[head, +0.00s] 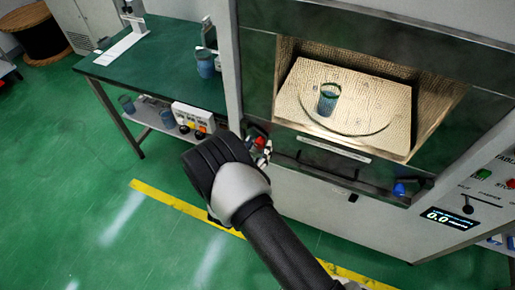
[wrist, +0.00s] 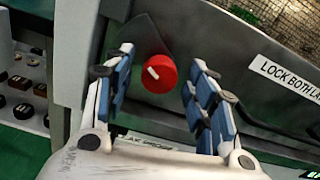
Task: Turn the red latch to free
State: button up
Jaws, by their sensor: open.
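The red latch (wrist: 159,74) is a round red knob with a white mark, on a dark mount on the machine's front. In the wrist view it sits between the fingers of my open gripper (wrist: 158,92), with gaps on both sides and no contact that I can see. In the head view the red latch (head: 260,142) shows at the left end of the chamber's lower front, just beyond my gripper (head: 262,153), which partly hides that area. The blue latch (head: 400,189) is at the right end of the same front edge.
The open microwave chamber (head: 284,88) holds a turntable (head: 358,120) with a blue cup (head: 328,99). A green bench (head: 165,62) stands left, with a control box (head: 193,118) on its lower shelf. A panel with a display (head: 450,219) is at right. The green floor at left is clear.

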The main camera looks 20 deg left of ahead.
jog(key=shift+w, duration=0.1)
jog(key=shift+c, duration=0.5)
jog(key=c, duration=1)
jog(key=shift+n, duration=0.4)
jog(key=n, duration=0.3)
jog(key=shift+n, duration=0.4)
jog(key=n, duration=1.3)
jog(key=shift+n, duration=0.3)
